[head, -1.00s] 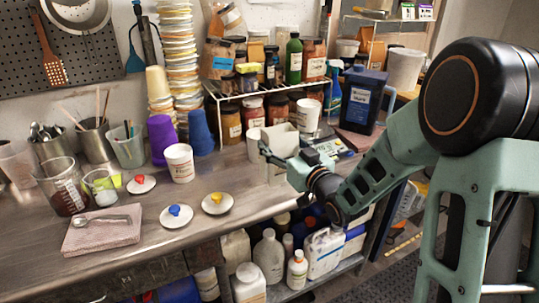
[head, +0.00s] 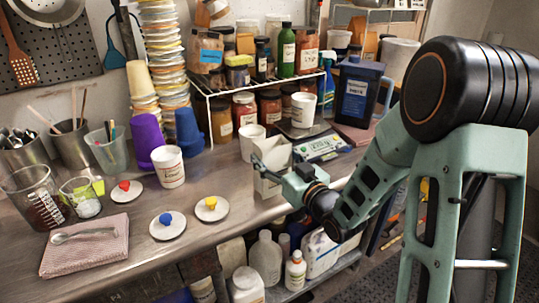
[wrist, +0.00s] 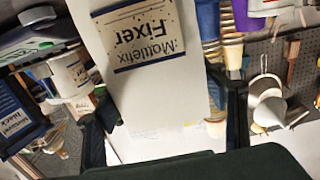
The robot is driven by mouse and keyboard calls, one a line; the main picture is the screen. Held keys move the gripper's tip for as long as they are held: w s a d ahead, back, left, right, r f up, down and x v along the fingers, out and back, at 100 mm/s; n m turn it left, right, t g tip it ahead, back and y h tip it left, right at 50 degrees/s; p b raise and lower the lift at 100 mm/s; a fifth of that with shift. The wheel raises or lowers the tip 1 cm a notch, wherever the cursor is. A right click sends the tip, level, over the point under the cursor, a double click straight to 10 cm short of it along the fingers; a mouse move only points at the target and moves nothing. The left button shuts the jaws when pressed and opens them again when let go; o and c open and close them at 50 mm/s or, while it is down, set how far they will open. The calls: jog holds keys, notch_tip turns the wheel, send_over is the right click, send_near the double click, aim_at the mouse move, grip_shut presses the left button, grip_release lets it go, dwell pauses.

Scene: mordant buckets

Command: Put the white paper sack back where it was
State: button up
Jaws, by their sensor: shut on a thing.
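The white paper sack (head: 273,158) is upright near the front edge of the metal bench in the head view, left of my arm. My gripper (head: 272,178) is shut on it from the front right. In the wrist view the sack (wrist: 160,100) fills the middle, with its "Mattefix Fixer" label upside down. My gripper's dark fingers (wrist: 165,125) lie along both its sides. I cannot tell whether the sack's base touches the bench (head: 215,245).
A digital scale (head: 322,147) and a white cup (head: 253,143) stand close behind the sack. A wire rack (head: 240,93) with jars is at the back. Bottles (head: 265,258) stand on the shelf below.

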jog(key=shift+s+f, duration=0.1)
jog(key=shift+f, duration=0.05)
jog(key=o, duration=1.4)
jog(key=shift+r, duration=0.25)
jog(key=p+v, duration=0.6)
jog(key=v, duration=0.3)
jog(key=shift+s+d+r, duration=0.1)
jog(key=shift+d+r, duration=0.05)
jog(key=shift+d, duration=0.15)
jog(key=shift+s+p, duration=0.1)
jog(key=shift+p, duration=0.55)
